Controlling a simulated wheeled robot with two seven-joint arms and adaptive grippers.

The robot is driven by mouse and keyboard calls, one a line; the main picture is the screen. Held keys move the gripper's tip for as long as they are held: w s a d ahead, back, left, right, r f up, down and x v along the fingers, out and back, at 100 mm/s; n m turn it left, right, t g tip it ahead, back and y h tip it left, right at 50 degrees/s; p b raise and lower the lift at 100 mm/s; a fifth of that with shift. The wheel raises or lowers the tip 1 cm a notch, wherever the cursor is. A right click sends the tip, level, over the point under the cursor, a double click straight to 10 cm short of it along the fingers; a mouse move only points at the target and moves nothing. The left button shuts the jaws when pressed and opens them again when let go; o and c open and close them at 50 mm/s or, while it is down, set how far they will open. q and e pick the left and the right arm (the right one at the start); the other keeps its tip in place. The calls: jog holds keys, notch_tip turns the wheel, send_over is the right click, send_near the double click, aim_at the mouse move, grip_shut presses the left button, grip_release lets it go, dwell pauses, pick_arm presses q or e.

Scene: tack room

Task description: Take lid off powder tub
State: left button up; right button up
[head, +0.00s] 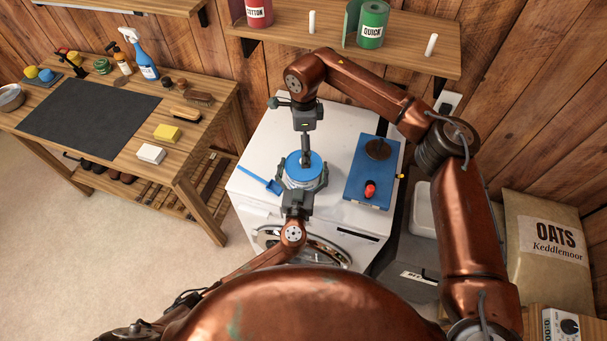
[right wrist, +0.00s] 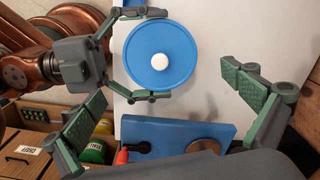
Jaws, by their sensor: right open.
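The powder tub (head: 303,182) stands upright on the white machine, with its round blue lid (head: 296,160) on top. In the right wrist view the lid (right wrist: 145,72) shows a white centre knob (right wrist: 159,62). My left gripper (head: 306,185) comes from the front, its fingers on opposite sides of the tub below the lid; it appears shut on the tub, and also shows in the right wrist view (right wrist: 143,55). My right gripper (head: 306,163) hangs above the lid, pointing down. In its wrist view its fingers (right wrist: 170,103) are wide apart and empty.
A blue scoop (head: 258,180) lies left of the tub on the white machine top (head: 262,150). A blue box (head: 362,187) with a red knob (head: 370,190) and brown disc (head: 378,149) sits to the right. A wooden shelf (head: 400,45) is behind; a workbench (head: 125,150) stands left.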

aim_at(304, 174)
pick_arm(q)
jog(key=c, duration=0.5)
pick_arm(e)
jog(key=shift+s+d+m+y, duration=0.3)
jog(key=shift+s+m+y, duration=0.1)
jog(key=shift+m, duration=0.1)
jog(key=s+d+r+m+t+y, duration=0.2)
jog(key=d+r+m+y, duration=0.1)
jog(key=d+m, duration=0.25)
jog(key=x, duration=1.1)
jog(key=shift+a+f, duration=0.25)
jog(key=shift+a, duration=0.1)
